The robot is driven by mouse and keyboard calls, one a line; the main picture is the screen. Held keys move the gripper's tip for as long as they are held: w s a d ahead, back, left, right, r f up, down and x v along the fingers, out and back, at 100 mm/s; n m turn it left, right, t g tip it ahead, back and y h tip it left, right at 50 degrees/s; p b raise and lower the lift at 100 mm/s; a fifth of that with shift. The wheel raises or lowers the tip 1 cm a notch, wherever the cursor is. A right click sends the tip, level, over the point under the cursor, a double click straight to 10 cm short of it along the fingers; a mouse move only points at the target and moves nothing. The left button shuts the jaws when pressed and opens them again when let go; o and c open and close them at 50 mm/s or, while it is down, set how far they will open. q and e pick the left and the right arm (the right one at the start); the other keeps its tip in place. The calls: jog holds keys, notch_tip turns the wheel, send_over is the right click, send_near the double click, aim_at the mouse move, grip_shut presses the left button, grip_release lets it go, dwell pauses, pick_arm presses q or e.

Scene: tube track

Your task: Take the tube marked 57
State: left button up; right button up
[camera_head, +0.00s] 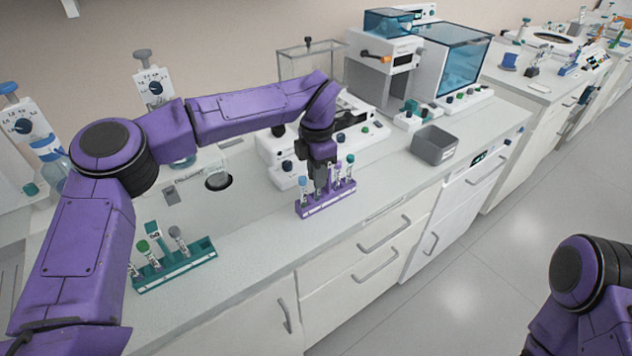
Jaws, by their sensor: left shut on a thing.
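A purple rack (328,202) stands near the counter's front edge and holds several capped tubes. My left gripper (321,188) points down over the middle of this rack and is shut on a tube there, which the fingers mostly hide. A teal rack (176,266) further left holds several tubes, one green-capped (146,252) and one grey-capped (178,240). The number 57 is not readable on any tube. My right gripper is out of view.
White instruments (383,70) and a blue-windowed box (455,60) stand behind. Bottles and pipette-like devices are at the left. The counter between the two racks is clear.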

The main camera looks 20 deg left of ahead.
pick_arm(q)
jog(key=shift+w+r+b, duration=0.1)
jog(key=shift+r+b, duration=0.3)
jog(key=shift+r, duration=0.15)
jog(key=s+d+r+b, duration=0.4)
jog(key=s+d+r, duration=0.4)
jog(key=d+r, duration=0.3)
jog(key=shift+s+r, duration=0.3)
jog(key=shift+r, duration=0.15)
